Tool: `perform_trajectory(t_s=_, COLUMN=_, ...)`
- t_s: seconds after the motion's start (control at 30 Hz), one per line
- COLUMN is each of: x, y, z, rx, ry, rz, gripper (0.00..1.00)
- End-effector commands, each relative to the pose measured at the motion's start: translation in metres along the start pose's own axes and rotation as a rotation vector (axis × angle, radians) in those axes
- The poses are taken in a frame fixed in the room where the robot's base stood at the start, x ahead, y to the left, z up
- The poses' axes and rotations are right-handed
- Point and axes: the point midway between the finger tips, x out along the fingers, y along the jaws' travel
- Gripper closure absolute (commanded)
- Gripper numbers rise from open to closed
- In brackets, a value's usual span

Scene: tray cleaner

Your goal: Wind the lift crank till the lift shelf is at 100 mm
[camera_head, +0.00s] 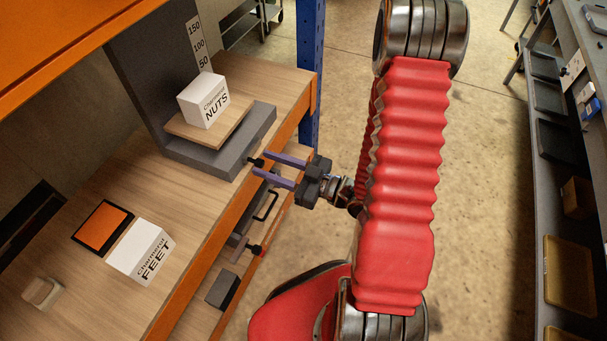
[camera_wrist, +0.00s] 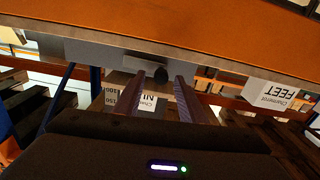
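The lift shelf (camera_head: 211,127) is a wooden plate low on the grey lift (camera_head: 245,140), carrying a white NUTS box (camera_head: 204,101). The scale (camera_head: 198,45) behind it shows 50, 100 and 150; the shelf looks below the 50 mark, but the box hides the scale's foot.
On the bench stand a FEET box (camera_head: 141,252), an orange-topped tray (camera_head: 103,228) and a small pale block (camera_head: 42,292). A blue post (camera_head: 311,65) rises behind my gripper. Below the bench edge are a black handle (camera_head: 266,206) and a red-and-black knob (camera_head: 254,249).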

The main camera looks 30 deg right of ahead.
Motion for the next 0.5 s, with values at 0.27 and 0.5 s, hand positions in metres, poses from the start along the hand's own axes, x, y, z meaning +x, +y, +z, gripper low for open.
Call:
perform_trajectory(t_s=0.27, x=-0.026, y=0.001, z=0.000, rx=0.001, ry=0.000, rz=0.003, gripper=0.63)
perform_trajectory(t_s=0.5, x=-0.049, y=0.001, z=0.000, rx=0.001, ry=0.000, rz=0.004, gripper=0.63)
